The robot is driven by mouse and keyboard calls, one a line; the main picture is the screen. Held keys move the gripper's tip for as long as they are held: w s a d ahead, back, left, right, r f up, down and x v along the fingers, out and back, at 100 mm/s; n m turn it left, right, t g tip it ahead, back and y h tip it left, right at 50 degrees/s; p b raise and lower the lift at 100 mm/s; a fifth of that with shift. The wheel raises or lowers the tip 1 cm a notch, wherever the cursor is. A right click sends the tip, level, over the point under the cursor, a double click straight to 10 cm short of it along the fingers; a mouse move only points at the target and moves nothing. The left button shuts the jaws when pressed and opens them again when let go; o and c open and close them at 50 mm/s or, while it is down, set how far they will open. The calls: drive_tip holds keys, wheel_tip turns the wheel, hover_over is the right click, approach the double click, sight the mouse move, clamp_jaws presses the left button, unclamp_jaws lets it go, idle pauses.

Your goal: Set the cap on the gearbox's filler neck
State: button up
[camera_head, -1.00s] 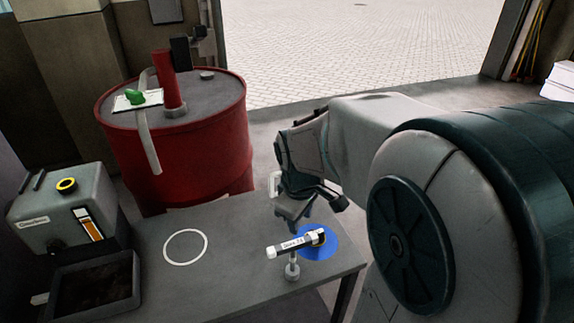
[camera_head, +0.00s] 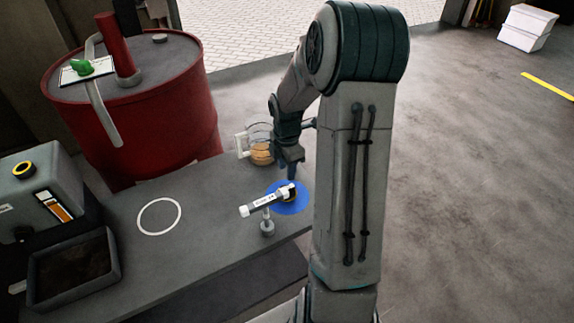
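The gearbox (camera_head: 42,190) is a grey box with a sight window at the left end of the table. Its filler neck (camera_head: 24,170) shows as a yellow ring around a dark centre on top. A small dark piece with a yellowish tint, perhaps the cap (camera_head: 291,195), is at the blue disc (camera_head: 290,208), partly hidden by a white labelled bar (camera_head: 262,201) on a small post. My gripper (camera_head: 291,172) points down just above the disc. Its fingers are small and dark, so I cannot tell whether they are open or touching anything.
A glass jug (camera_head: 260,148) with amber liquid stands behind my gripper. A white ring mark (camera_head: 159,216) lies on clear tabletop between disc and gearbox. A dark tray (camera_head: 75,270) sits before the gearbox. A red drum (camera_head: 150,115) stands behind the table.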

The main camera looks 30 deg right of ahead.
sight(287, 187)
wheel_tip(287, 187, down, 6)
drive_tip(key=b, duration=0.4)
drive_tip(key=shift+r, duration=0.25)
drive_tip(key=shift+f+b, duration=0.55)
drive_tip(key=shift+f, duration=0.55)
clamp_jaws()
